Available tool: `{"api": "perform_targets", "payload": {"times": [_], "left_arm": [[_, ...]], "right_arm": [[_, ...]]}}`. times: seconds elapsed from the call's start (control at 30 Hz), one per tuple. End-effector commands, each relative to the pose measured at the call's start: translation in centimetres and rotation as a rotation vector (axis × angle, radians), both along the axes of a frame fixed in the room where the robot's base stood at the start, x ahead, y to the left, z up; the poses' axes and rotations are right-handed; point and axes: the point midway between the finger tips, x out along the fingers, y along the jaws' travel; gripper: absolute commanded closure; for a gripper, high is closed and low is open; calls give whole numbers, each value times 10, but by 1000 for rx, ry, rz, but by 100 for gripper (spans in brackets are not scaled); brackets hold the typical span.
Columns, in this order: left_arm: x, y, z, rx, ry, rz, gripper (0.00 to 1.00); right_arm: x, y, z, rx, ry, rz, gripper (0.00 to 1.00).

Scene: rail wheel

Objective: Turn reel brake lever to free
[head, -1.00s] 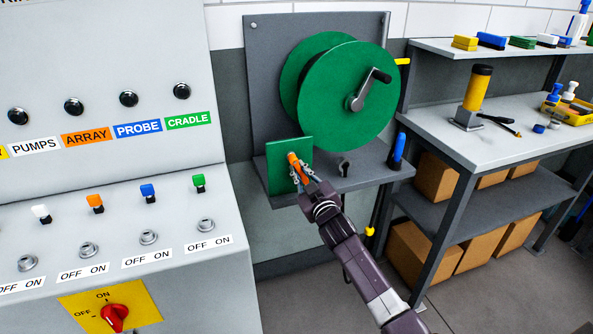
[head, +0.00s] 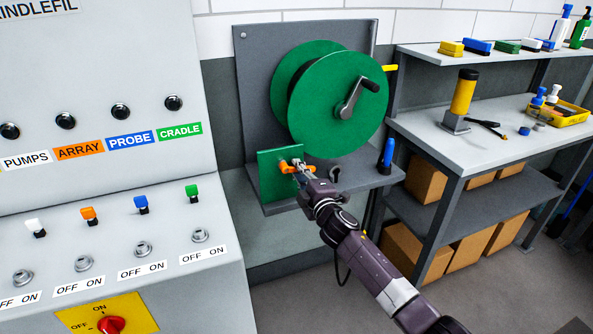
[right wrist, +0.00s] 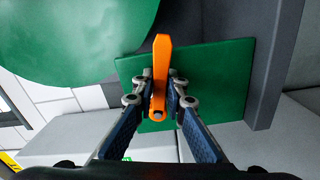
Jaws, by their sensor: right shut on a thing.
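The orange brake lever (head: 287,166) sits on a green plate (head: 268,180) at the lower left of the green reel (head: 320,95). In the head view the lever lies roughly level, pointing right, partly hidden by my right gripper (head: 301,166). In the right wrist view the lever (right wrist: 161,60) runs between the fingers of my right gripper (right wrist: 160,95), which is shut on it. The green plate (right wrist: 215,75) and part of the reel (right wrist: 70,40) show behind. My left gripper is not in view.
A grey control console (head: 120,240) with switches stands close on the left. A workbench (head: 480,140) with bottles and a yellow cylinder stands on the right, boxes beneath. A blue-handled item (head: 387,153) stands on the reel shelf's right end.

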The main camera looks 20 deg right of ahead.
Motion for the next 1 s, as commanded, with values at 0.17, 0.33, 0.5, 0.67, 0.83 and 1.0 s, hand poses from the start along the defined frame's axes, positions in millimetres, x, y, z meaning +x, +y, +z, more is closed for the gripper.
{"api": "perform_targets", "payload": {"times": [0.17, 0.33, 0.5, 0.67, 0.83, 1.0], "left_arm": [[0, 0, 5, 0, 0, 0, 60], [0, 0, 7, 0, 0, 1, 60], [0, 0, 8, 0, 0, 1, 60], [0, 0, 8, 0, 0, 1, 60], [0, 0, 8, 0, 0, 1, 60], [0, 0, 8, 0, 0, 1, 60]], "right_arm": [[0, -1, 5, -112, -4, -1, 100], [0, -1, 7, -182, -5, -1, 100], [0, -1, 8, -219, -6, -1, 100], [0, -1, 8, -232, -8, -1, 100], [0, -1, 9, -233, -8, 0, 100], [0, -1, 9, -233, -8, 0, 87]]}}
